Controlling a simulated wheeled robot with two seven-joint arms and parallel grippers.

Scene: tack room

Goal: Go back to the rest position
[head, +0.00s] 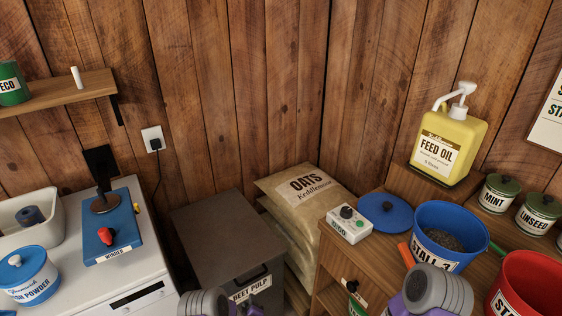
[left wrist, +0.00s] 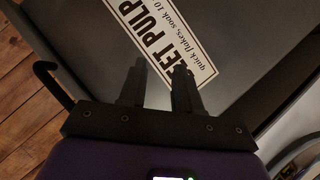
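My left gripper (left wrist: 161,72) shows in the left wrist view with its two dark fingers apart and nothing between them. It points at the front of the grey feed bin, whose white BEET PULP label (left wrist: 178,38) lies beyond the fingertips. In the head view, grey and purple parts of my left arm show at the bottom edge, in front of the bin (head: 225,232); the fingers cannot be made out there. A grey and purple part of my right arm shows at the lower right, before the wooden bench. My right gripper is out of view.
The wooden bench at right holds a blue STALL 3 bucket (head: 452,222), a red bucket (head: 530,285), a yellow feed oil pump bottle (head: 450,148) and a small control box (head: 345,225). A white cabinet (head: 125,271) stands at left.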

